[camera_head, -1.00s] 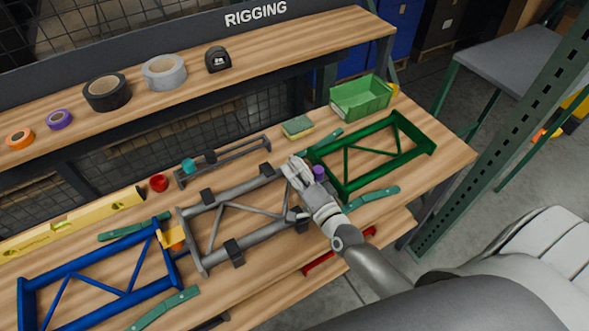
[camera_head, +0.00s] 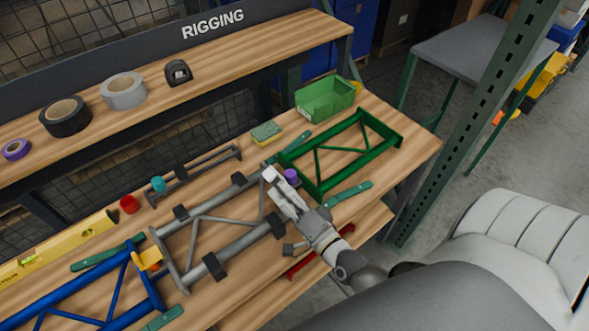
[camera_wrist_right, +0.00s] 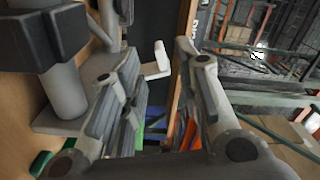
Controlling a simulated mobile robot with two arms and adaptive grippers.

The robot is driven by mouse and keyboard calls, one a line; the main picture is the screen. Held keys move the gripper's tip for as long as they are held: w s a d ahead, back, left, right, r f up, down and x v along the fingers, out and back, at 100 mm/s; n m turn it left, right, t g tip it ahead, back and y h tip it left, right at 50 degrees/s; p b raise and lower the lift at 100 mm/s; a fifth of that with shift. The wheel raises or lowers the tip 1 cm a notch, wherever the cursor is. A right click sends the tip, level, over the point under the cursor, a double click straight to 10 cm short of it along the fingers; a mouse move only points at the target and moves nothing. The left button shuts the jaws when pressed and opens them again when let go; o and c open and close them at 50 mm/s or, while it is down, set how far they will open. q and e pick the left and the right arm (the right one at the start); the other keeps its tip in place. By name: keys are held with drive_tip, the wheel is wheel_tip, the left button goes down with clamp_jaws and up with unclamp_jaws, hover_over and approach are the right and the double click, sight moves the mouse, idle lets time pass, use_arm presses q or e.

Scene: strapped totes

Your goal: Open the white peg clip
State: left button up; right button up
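The white peg clip (camera_wrist_right: 157,64) shows in the right wrist view as a small pale L-shaped piece by the end of the grey frame. In the head view a pale piece (camera_head: 269,174) at my fingertips appears to be it, partly hidden by the gripper. My right gripper (camera_head: 280,189) is over the right end of the grey tube frame (camera_head: 240,245). In the wrist view its two fingers (camera_wrist_right: 158,72) stand apart, with the clip showing in the gap and no clear contact. My left gripper is in neither view.
A purple cap (camera_head: 291,176) sits close right of my fingers. The green frame (camera_head: 315,180) lies beyond it, with green straps (camera_head: 348,194) beside it. The blue frame (camera_head: 125,260) and an orange clip (camera_head: 149,258) are left. A green bin (camera_head: 325,100) stands behind.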

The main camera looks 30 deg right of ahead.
drive_tip(key=shift+s+d, duration=0.2)
drive_tip(key=shift+s, duration=2)
